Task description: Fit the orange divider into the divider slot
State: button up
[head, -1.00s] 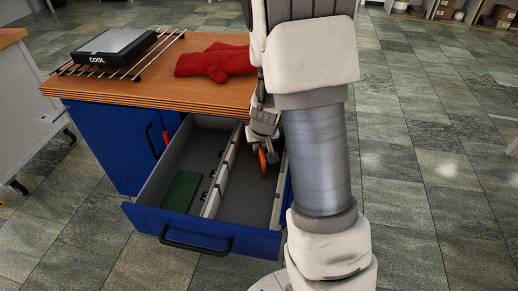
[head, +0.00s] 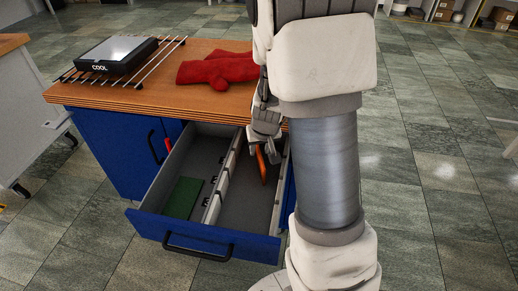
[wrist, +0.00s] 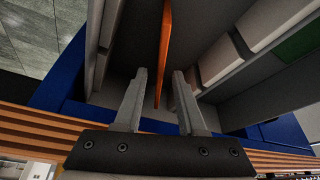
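The orange divider (head: 261,165) is a thin plate standing on edge in the right compartment of the open drawer (head: 212,235). In the wrist view the divider (wrist: 164,50) runs edge-on between my two fingers. My gripper (wrist: 160,72) is open, with a visible gap on each side of the divider. In the head view my gripper (head: 270,148) is low in the drawer beside the divider, partly hidden by my arm. Small black clips (head: 214,180) line the left side of the pale partition; I cannot tell which is the divider slot.
Drawer walls and partition stand close around my gripper.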

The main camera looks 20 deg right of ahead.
jog(key=p+v, duration=0.3)
jog(key=v, duration=0.4)
jog(key=shift+a+r, duration=0.1)
jog(key=shift+r, duration=0.05)
jog(key=s+a+r+n+y, duration=0.1)
jog(key=s+a+r, duration=0.2)
jog(key=r, duration=0.3)
jog(key=s+a+r+y, duration=0.1)
jog(key=s+a+r, duration=0.3)
jog(key=r, duration=0.2)
jog(key=s+a+r+n+t+h, duration=0.1)
jog(key=s+r, duration=0.5)
jog(key=s, duration=0.5)
jog(key=shift+s+a, duration=0.35)
jog(key=shift+s, duration=0.05)
jog(key=shift+r, duration=0.2)
